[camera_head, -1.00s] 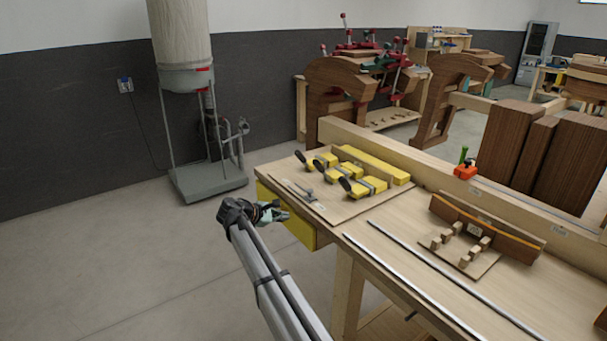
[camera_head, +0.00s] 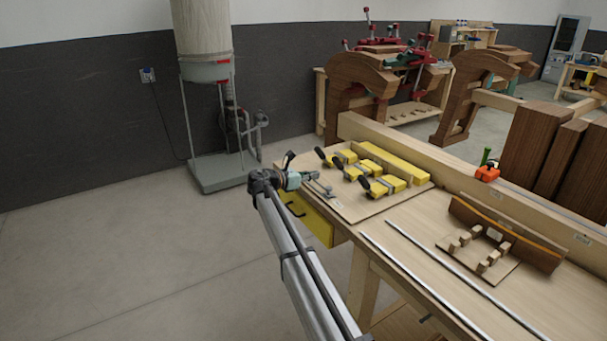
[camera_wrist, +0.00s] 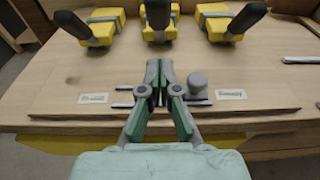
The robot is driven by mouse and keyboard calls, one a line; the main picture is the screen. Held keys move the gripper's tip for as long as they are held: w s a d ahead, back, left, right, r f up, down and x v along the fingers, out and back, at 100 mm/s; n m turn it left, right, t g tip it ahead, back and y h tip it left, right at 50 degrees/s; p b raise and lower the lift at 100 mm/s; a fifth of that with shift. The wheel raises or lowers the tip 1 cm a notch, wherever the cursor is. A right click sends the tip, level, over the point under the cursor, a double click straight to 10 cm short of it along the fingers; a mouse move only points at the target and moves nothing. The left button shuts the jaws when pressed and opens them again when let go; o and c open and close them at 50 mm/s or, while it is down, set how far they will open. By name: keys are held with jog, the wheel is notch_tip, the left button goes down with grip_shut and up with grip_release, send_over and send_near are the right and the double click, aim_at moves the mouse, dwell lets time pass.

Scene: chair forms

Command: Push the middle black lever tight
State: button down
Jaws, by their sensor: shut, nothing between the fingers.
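Three yellow clamps with black levers stand in a row on a wooden board (camera_head: 352,207). The middle black lever (camera_head: 338,163) is tilted up from its clamp and also shows at the top centre of the wrist view (camera_wrist: 158,14). The left lever (camera_wrist: 72,24) and right lever (camera_wrist: 246,20) stand on either side of it. My gripper (camera_head: 312,176) is at the near left edge of the board. Its fingertips (camera_wrist: 160,66) are together and empty, lined up with the middle lever, with a gap of board between them.
A grey knob (camera_wrist: 197,85) stands on the board just right of my fingers. A yellow drawer (camera_head: 310,219) is below the bench edge. Long metal rods (camera_head: 440,283) and a curved wooden form (camera_head: 508,232) lie to the right.

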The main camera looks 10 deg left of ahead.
aim_at(335, 165)
jog(key=p+x, duration=0.1)
jog(key=x, duration=0.2)
jog(key=shift+w+d+r, duration=0.1)
jog(key=shift+w+d, duration=0.1)
jog(key=shift+w+d+r+p, duration=0.5)
jog(key=shift+w+d+r, duration=0.15)
jog(key=shift+r, duration=0.15)
jog(key=shift+w+d+r, duration=0.25)
jog(key=shift+w+d, duration=0.1)
jog(key=shift+d, duration=0.1)
